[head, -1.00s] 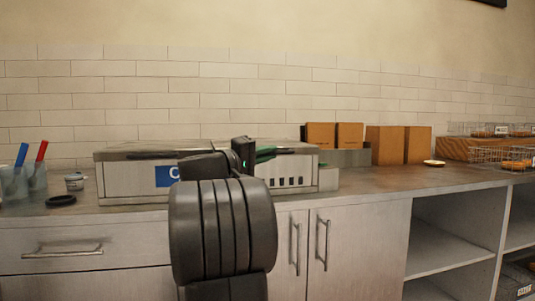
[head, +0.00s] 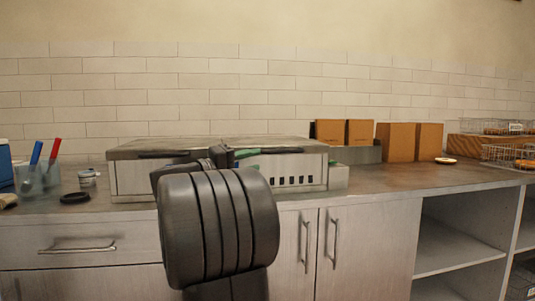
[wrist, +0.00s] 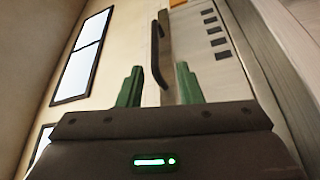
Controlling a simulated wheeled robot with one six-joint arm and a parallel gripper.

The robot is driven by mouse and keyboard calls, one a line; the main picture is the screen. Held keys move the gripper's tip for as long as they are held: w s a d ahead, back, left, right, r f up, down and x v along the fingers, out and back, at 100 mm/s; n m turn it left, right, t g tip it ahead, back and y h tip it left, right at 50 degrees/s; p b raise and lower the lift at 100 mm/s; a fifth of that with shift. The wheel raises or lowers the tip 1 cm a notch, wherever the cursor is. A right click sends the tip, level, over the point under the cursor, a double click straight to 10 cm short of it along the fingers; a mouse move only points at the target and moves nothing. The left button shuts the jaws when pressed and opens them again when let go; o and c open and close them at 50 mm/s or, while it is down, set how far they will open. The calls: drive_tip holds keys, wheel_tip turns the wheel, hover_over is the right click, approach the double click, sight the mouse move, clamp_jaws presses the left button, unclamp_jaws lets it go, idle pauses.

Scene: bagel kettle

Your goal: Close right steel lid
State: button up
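The steel kettle unit (head: 140,180) stands on the counter with two lids on top. The right steel lid (head: 275,142) looks flat over the right half, above the slotted front panel. The left lid (head: 150,150) also looks flat. My gripper (head: 245,153), with green fingers, is at the front edge of the right lid, largely hidden behind my dark arm. In the wrist view my gripper (wrist: 160,85) has its fingers apart. The lid's edge and its dark handle (wrist: 157,55) show beyond and between the fingers; contact cannot be told.
A cup with markers (head: 38,178), a small jar (head: 89,178) and a black ring (head: 75,198) are at the left. Brown boxes (head: 398,142) stand right of the unit, with wire baskets (head: 505,155) farther right. The counter (head: 400,177) in front of the boxes is clear.

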sight(273, 153)
drive_tip(key=v, duration=0.5)
drive_tip(key=shift+p, duration=0.35)
drive_tip(key=b+x, duration=0.3)
drive_tip(key=x, duration=0.9)
drive_tip(key=shift+w+d+r, duration=0.1)
drive_tip(key=shift+w+d, duration=0.05)
drive_tip(key=shift+d, duration=0.1)
drive_tip(key=shift+w+d+r, duration=0.1)
drive_tip(key=shift+w+d, duration=0.25)
drive_tip(key=shift+d, duration=0.15)
drive_tip(key=shift+r, duration=0.15)
drive_tip(key=shift+d, duration=0.1)
